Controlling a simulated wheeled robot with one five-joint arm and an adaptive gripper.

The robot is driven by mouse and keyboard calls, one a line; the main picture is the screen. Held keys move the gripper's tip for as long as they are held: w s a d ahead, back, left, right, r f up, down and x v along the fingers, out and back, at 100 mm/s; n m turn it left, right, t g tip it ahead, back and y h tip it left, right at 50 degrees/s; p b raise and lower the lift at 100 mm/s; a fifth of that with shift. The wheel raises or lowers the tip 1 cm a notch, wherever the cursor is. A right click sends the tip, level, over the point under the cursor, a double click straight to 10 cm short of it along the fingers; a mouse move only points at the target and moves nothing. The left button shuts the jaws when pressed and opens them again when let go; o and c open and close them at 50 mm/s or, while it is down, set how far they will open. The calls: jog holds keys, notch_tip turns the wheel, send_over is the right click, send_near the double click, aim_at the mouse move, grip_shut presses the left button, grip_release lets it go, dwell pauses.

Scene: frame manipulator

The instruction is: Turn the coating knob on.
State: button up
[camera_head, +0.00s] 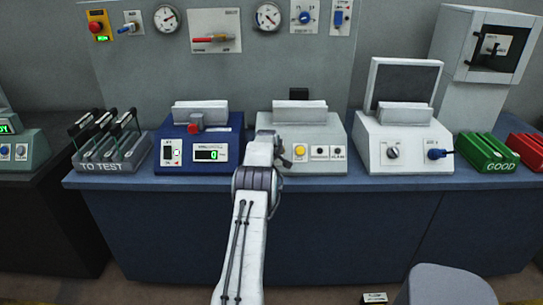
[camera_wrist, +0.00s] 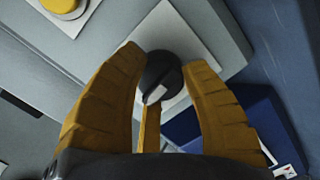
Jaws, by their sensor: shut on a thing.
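A dark round knob (camera_wrist: 160,72) with a pale mark sits on a white plate (camera_wrist: 196,38) in the wrist view. My gripper (camera_wrist: 165,62) has its yellow fingers on either side of the knob, closed on it. In the head view my gripper (camera_head: 284,156) is at the front of the pale grey-green machine (camera_head: 328,132), left of its yellow button (camera_head: 299,151). My arm and gripper hide the knob there. The labels are too small to read, so the coating name cannot be confirmed.
A blue machine (camera_head: 172,136) with a red button stands close on the left. A white machine (camera_head: 413,126) with its own dark knob stands on the right. The TO TEST rack (camera_head: 112,165) and green GOOD rack (camera_head: 488,164) are farther out. The bench front (camera_head: 345,230) is clear.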

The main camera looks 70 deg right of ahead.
jog(key=shift+f+m, duration=0.15)
jog(key=shift+m, duration=0.15)
jog(key=o, duration=1.2)
jog(key=shift+r, duration=0.25)
jog(key=shift+v, duration=5.8)
